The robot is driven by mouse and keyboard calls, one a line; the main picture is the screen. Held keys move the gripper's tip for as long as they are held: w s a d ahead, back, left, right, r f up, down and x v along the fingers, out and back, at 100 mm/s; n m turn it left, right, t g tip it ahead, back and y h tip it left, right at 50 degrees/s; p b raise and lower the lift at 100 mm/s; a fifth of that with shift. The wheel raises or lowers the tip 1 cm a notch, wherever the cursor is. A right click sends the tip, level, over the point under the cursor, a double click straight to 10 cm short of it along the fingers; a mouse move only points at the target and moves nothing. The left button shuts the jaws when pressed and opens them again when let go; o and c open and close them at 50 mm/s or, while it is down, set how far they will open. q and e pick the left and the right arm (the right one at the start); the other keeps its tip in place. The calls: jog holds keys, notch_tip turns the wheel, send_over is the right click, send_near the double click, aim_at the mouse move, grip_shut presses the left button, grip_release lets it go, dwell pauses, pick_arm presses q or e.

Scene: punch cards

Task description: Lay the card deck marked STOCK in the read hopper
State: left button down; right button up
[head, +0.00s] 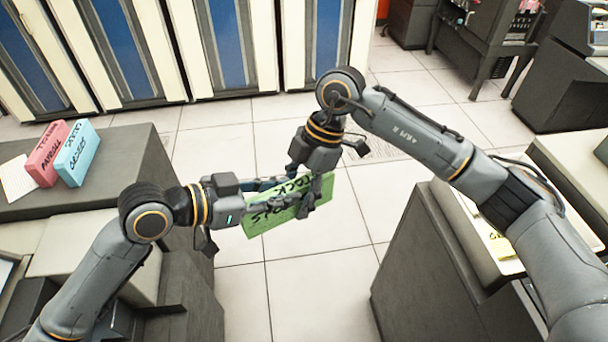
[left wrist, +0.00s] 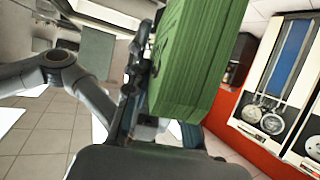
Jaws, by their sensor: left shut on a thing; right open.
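A green card deck (head: 275,212) with black handwriting that includes STOCK is held in mid-air over the floor between two dark cabinets. My left gripper (head: 280,193) is shut on the deck from its left side. The deck also fills the upper middle of the left wrist view (left wrist: 202,55), its striped card edges showing. My right gripper (head: 318,194) is open, its fingers around the deck's right end; whether they touch it I cannot tell. I cannot make out the read hopper for certain.
A pink deck (head: 47,153) and a light blue deck (head: 75,154) stand on the dark cabinet (head: 120,165) at left, beside a white card. A dark cabinet (head: 425,260) with a pale top stands at right, partly behind my right arm. Tiled floor (head: 315,265) lies clear between.

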pick_arm(q)
jog(key=shift+r, duration=0.1)
pick_arm(e)
jog(key=shift+s+a+f, duration=0.1)
jog(key=shift+a+f, duration=0.15)
jog(key=shift+f, duration=0.25)
grip_shut()
pick_arm(q)
jog(key=c, duration=1.1)
grip_release()
jog(key=shift+o, duration=0.2)
